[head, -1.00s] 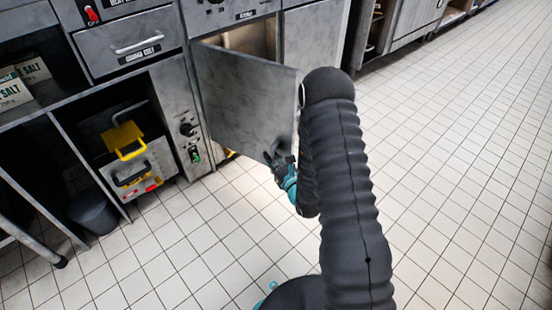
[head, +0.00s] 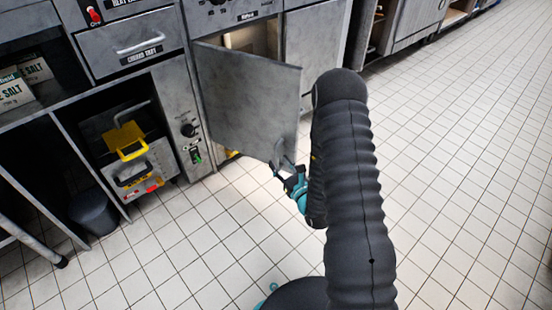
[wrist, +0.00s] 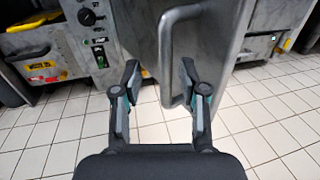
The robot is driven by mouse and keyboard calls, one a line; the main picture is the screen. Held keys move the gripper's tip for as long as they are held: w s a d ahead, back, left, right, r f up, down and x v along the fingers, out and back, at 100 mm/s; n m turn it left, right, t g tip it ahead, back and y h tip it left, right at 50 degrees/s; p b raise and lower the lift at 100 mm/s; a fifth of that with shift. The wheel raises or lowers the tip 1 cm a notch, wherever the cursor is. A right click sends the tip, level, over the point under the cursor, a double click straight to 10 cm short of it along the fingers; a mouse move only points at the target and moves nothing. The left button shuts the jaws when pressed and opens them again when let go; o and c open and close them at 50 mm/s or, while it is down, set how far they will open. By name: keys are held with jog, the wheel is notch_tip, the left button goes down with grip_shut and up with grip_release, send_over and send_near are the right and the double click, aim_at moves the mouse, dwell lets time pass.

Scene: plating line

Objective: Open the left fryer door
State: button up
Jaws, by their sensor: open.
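The left fryer door (head: 245,95) is a grey metal panel that stands partly open, swung out from the cabinet. A lit gap shows above and behind it. Its bar handle (wrist: 165,62) shows in the wrist view, between the two fingers of my gripper (wrist: 158,80) and nearer the right finger. The fingers are apart. I cannot tell whether they touch the handle. In the head view my gripper (head: 285,168) is at the lower free corner of the door, partly hidden by my arm.
The right fryer door (head: 312,55) is closed. The tiled floor is clear in front and to the right.

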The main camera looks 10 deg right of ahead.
jog(key=v, duration=0.8)
jog(key=shift+r, duration=0.1)
